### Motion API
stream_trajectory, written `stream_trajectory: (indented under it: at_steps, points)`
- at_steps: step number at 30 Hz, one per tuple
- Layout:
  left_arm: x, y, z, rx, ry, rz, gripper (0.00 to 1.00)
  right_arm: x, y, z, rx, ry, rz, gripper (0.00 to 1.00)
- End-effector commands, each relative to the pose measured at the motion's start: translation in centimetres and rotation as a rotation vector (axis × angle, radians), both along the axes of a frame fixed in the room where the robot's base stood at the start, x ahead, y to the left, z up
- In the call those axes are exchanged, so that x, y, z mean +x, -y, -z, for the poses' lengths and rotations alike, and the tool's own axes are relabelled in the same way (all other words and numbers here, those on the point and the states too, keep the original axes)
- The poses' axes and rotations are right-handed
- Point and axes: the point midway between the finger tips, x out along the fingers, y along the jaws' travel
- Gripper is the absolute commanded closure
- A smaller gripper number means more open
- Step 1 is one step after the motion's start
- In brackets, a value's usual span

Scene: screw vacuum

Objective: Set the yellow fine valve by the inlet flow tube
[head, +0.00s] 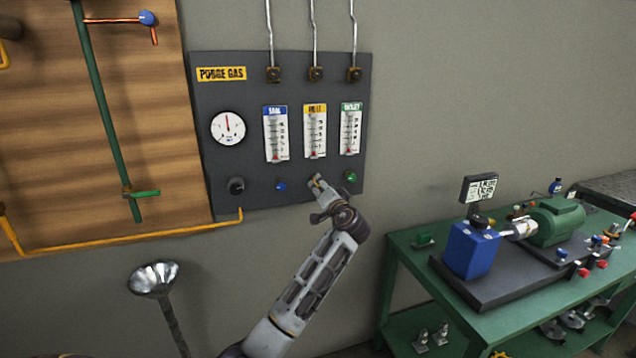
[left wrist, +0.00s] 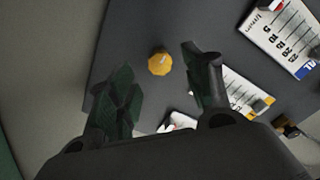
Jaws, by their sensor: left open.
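The yellow fine valve (left wrist: 159,63) is a small round yellow knob with a pale mark, on the dark panel in the left wrist view. My left gripper (left wrist: 157,78) is open, its two dark fingers on either side of the knob's line, with no visible contact. In the head view my left gripper (head: 317,186) is at the panel's lower edge, below the inlet flow tube (head: 315,130), and largely covers the valve. That tube has a yellow label and a small red mark near its bottom; its reading is too small to tell. My right gripper is not in view.
The purge gas panel (head: 235,170) also has a round gauge (head: 228,128), blue-labelled (head: 276,134) and green-labelled (head: 350,130) tubes, and black (head: 236,186), blue (head: 281,186) and green (head: 351,176) knobs. A green bench (head: 410,262) with a pump stands at right.

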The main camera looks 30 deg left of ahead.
Motion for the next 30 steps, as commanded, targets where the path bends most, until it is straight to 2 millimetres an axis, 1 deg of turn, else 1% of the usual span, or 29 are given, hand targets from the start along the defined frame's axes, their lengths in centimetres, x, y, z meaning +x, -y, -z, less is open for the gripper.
stream_trajectory:
  at_steps: [8, 15, 20, 28, 29, 30]
  points:
    - [2.1, -2.4, 0.0, 0.001, -0.002, 0.000, 0.49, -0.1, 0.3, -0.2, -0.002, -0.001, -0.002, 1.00]
    - [3.3, -3.7, 0.0, 0.000, -0.001, 0.001, 0.49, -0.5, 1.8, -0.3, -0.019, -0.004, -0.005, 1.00]
    - [3.6, -4.1, 0.0, -0.001, 0.000, 0.001, 0.49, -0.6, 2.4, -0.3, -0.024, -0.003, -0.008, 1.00]
    - [3.6, -4.1, 0.0, -0.001, 0.000, 0.001, 0.49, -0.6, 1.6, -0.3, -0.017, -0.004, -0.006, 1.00]
    - [3.6, -4.1, 0.0, -0.001, 0.000, 0.001, 0.51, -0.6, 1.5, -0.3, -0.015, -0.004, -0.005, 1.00]
    - [3.6, -4.1, 0.0, -0.001, 0.000, 0.001, 0.56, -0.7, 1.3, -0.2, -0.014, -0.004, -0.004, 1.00]
